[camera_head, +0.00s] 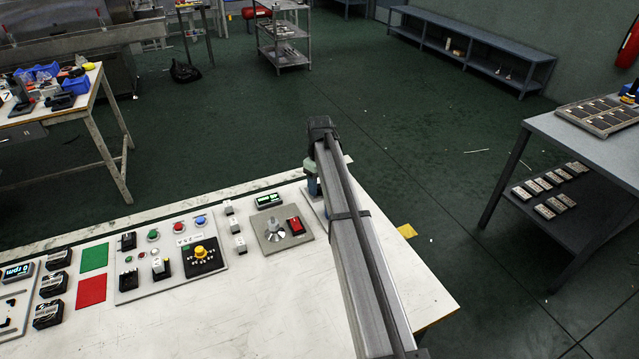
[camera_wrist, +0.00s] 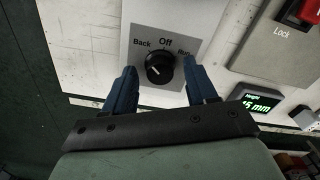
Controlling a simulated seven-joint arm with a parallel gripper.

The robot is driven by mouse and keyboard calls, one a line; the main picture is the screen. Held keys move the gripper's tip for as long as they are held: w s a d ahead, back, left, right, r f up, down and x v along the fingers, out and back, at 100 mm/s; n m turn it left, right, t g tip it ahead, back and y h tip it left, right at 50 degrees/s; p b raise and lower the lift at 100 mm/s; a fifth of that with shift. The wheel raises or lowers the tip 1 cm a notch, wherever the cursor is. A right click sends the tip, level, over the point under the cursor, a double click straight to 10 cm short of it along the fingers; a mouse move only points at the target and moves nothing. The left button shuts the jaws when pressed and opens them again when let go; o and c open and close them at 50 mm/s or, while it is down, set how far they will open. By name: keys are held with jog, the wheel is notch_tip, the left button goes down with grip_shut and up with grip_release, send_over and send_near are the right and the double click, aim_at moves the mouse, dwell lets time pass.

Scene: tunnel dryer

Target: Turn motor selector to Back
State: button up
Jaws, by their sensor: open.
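The motor selector (camera_wrist: 160,69) is a round black knob on a pale plate (camera_wrist: 195,20), with the words Back, Off and Run from left to right above it. I cannot tell for sure which word its pointer faces. My gripper (camera_wrist: 159,64) is open, with one blue finger on each side of the knob. Dark gaps or plate show between the fingers and the knob, and whether either finger touches is unclear. In the head view my gripper (camera_head: 314,186) is small and partly hidden by my arm, which also covers most of the selector's plate.
Beside the selector are a grey plate with a red switch (camera_head: 296,226) and a silver dial (camera_head: 273,230), and a green height display (camera_head: 268,201). A panel with a yellow knob (camera_head: 200,251) lies further left. The white tabletop (camera_head: 265,300) in front is clear.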

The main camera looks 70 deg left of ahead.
notch_tip(320, 180, up, 14)
dwell(0.7)
jog(key=shift+w+f, duration=0.1)
jog(key=shift+f, duration=0.05)
dwell(0.4)
